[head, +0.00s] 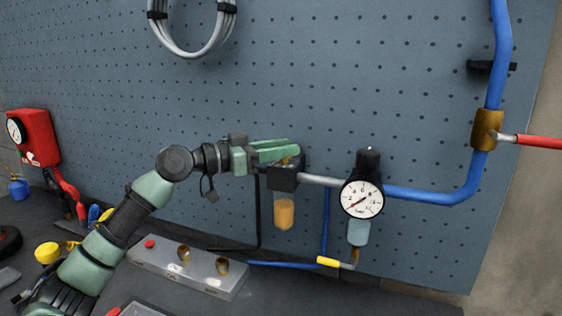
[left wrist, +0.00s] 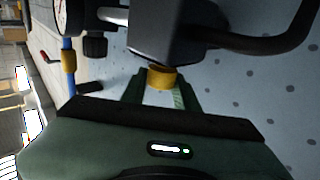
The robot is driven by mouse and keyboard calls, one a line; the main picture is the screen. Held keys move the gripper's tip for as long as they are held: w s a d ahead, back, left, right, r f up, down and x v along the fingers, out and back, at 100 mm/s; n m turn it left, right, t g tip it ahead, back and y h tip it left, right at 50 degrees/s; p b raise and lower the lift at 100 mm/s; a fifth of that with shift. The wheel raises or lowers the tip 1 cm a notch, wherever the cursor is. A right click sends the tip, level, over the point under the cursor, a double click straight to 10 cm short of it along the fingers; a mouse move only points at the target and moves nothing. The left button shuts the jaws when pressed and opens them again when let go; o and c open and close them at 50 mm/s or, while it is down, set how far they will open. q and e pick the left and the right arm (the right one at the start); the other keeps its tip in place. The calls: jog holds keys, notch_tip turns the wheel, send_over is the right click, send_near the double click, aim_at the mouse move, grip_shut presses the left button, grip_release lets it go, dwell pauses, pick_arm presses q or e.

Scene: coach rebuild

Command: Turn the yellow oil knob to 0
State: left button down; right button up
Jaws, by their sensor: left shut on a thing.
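The yellow oil knob (left wrist: 161,77) shows in the left wrist view, on the dark lubricator block (left wrist: 178,35). My left gripper (head: 290,150) reaches in from the left in the head view, over the top of the lubricator block (head: 287,177). Its green fingers are shut on the knob, one on each side. In the head view the fingers hide most of the knob. I cannot read any number on it. The lubricator's amber bowl (head: 284,213) hangs below the block. My right gripper is in neither view.
A dial gauge (head: 362,199) with a black top knob (head: 368,162) stands right of the lubricator. A blue pipe (head: 430,196) runs right to a brass valve (head: 486,130) with a red handle (head: 538,141). A grey metal block (head: 190,268) lies on the bench below.

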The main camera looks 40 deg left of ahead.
pick_arm(q)
jog(key=shift+f, duration=0.15)
dwell(0.4)
jog(key=c, duration=1.1)
grip_release()
jog(key=shift+w+d+f+h, duration=0.1)
jog(key=shift+h, duration=0.2)
jog(key=shift+o, duration=0.2)
jog(key=shift+w+d, duration=0.15)
jog(key=shift+w, duration=0.15)
jog(key=b+v, duration=0.5)
jog(key=v, duration=0.3)
